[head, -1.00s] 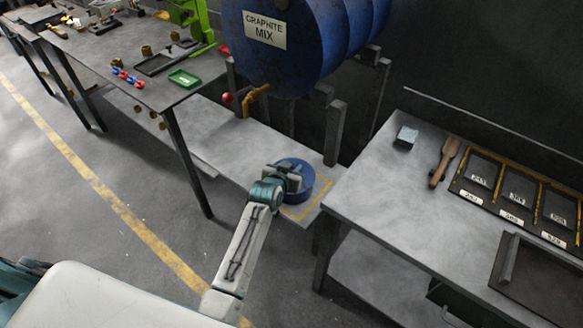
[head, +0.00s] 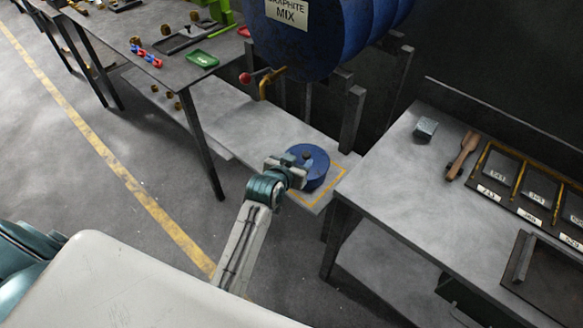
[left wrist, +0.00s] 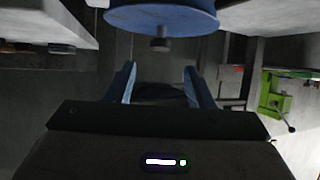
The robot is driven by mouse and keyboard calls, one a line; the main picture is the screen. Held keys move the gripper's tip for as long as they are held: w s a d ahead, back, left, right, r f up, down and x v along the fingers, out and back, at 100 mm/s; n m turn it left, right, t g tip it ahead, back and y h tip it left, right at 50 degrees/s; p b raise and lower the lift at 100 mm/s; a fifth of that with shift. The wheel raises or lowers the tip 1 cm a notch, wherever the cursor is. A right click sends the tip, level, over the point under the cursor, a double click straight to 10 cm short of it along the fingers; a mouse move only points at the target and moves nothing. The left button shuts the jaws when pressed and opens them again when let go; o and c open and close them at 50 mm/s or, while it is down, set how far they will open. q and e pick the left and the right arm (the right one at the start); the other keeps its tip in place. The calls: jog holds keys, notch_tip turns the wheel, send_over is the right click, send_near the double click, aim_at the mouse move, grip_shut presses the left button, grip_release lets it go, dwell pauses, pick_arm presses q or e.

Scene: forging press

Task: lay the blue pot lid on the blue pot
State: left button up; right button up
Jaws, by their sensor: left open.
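The blue pot (head: 316,183) stands on the low grey shelf, at the yellow-outlined square. The blue pot lid (head: 313,153) lies on top of it and looks flat, with its dark knob up. My left gripper (head: 297,171) is open and empty at the near left side of the pot, covering part of the lid's edge. In the left wrist view the lid (left wrist: 135,17) is at the top with its knob (left wrist: 160,44) toward me. The open fingers (left wrist: 160,83) are apart from the knob. My right gripper is not in view.
A large blue drum (head: 335,35) with a brass tap (head: 268,82) hangs behind the shelf. A grey workbench (head: 400,185) stands to the right, and a table with a green tray (head: 202,59) to the left. Dark posts stand behind the pot.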

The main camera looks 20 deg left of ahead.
pick_arm(q)
jog(key=shift+v, duration=2.25)
jog(key=s+a+f+g+y, duration=0.1)
jog(key=s+a+f+g, duration=0.15)
jog(key=s, duration=0.75)
jog(key=s+a+f+g, duration=0.15)
jog(key=s+g, duration=0.25)
jog(key=s, duration=0.5)
jog(key=s+a+f+g+y, duration=0.1)
jog(key=s+a+g, duration=0.2)
jog(key=s, duration=0.7)
notch_tip(320, 180, down, 30)
jog(key=a, duration=0.3)
jog(key=s+a+f+g+b, duration=0.1)
jog(key=s+f+g, duration=0.1)
jog(key=s+f, duration=1.5)
notch_tip(320, 180, down, 3)
jog(key=shift+s+r, duration=0.1)
jog(key=shift+s, duration=0.2)
